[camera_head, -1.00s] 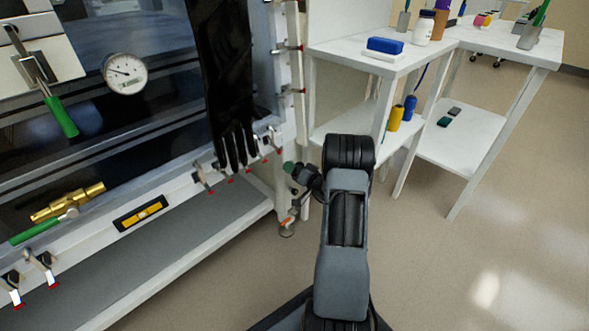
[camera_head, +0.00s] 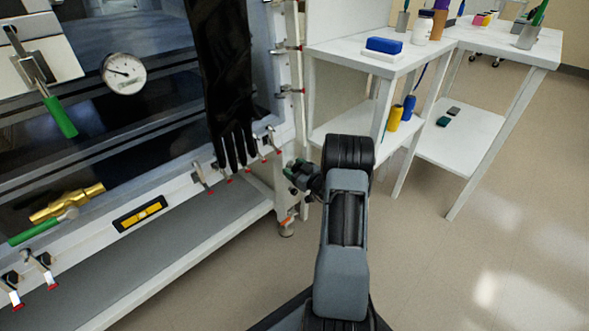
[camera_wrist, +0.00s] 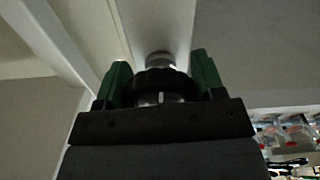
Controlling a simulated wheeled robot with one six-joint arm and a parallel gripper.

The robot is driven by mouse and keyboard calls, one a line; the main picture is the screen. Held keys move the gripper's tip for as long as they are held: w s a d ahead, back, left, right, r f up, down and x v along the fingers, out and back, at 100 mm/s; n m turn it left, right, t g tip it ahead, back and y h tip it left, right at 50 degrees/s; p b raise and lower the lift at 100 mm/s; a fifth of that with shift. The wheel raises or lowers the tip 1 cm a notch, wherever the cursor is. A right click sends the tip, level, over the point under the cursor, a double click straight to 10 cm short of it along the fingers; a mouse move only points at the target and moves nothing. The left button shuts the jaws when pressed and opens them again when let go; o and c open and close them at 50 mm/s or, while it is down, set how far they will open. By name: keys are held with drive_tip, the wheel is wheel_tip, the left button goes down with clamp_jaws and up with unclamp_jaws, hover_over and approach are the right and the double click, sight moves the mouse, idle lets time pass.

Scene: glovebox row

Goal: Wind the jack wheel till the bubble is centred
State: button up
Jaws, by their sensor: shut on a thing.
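The jack wheel (camera_wrist: 160,84) is a dark ring with a pale mark, below a silver stem in the wrist view. My gripper (camera_wrist: 160,80) has a green finger on each side of the wheel and is shut on it. In the head view my gripper (camera_head: 294,174) is beside the glovebox's right leg, and the wheel is hidden there. The spirit level (camera_head: 140,213), black with a yellow vial, sits on the glovebox's front rail. Its bubble is too small to place for certain against the vial's lines.
A black glove (camera_head: 232,110) hangs down the glovebox front close to my gripper. Red-tipped clamps (camera_head: 203,178) line the lower rail. A caster foot (camera_head: 287,228) stands below the leg. White shelves (camera_head: 345,120) stand to the right, with open floor in front.

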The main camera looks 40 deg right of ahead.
drive_tip(key=shift+n, duration=0.5)
drive_tip(key=o, duration=0.9)
